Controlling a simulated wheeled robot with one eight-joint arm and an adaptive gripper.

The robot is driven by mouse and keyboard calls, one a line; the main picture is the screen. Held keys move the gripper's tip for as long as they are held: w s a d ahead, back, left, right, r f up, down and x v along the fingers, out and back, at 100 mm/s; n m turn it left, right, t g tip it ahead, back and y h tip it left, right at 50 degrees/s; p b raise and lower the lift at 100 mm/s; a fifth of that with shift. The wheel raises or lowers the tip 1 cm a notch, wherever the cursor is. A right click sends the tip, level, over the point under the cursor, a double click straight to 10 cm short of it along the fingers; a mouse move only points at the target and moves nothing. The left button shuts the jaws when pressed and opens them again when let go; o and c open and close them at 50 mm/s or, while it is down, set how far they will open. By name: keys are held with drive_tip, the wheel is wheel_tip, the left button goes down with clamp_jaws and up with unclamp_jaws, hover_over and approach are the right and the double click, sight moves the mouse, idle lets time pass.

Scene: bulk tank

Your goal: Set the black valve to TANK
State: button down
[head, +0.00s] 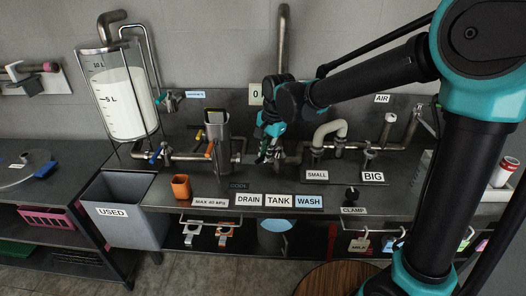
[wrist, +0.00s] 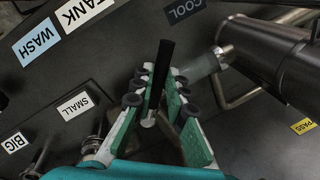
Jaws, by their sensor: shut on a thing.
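The black valve's handle (wrist: 160,75) shows in the wrist view as a slim black lever between my fingers. Its tip points up the picture, to the right of the TANK label (wrist: 82,12). My gripper (wrist: 155,95) is shut on this lever, with green-padded fingers on either side of it. In the head view my gripper (head: 269,150) is at the pipework behind the TANK label (head: 279,200) and hides most of the valve. The DRAIN label (head: 249,200) and WASH label (head: 309,201) flank TANK. The valve's exact setting cannot be told.
A steel vessel (head: 217,140) stands left of my gripper. Pipes by the SMALL label (head: 316,175) and BIG label (head: 373,177) stand to the right. An orange cup (head: 181,187) and a grey USED bin (head: 124,212) are at the left. The counter's front strip is mostly clear.

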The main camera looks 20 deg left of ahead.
drive_tip(key=shift+s+d+n+g, duration=0.1)
drive_tip(key=shift+d+n+g, duration=0.25)
drive_tip(key=shift+d+n, duration=1.35)
drive_tip(key=shift+s+d+n+g, duration=0.1)
drive_tip(key=shift+d+n+g, duration=0.25)
drive_tip(key=shift+d+n, duration=1.35)
drive_tip(key=shift+w+a+n, duration=0.1)
drive_tip(key=shift+a+n, duration=0.4)
drive_tip(key=shift+n, duration=0.1)
drive_tip(key=c, duration=1.5)
unclamp_jaws()
drive_tip(key=shift+r, duration=0.1)
wheel_tip(320, 180, up, 12)
drive_tip(key=d, duration=0.2)
drive_tip(key=shift+w+d+f, duration=0.15)
drive_tip(key=shift+w+f, duration=0.05)
drive_tip(key=shift+w, duration=0.05)
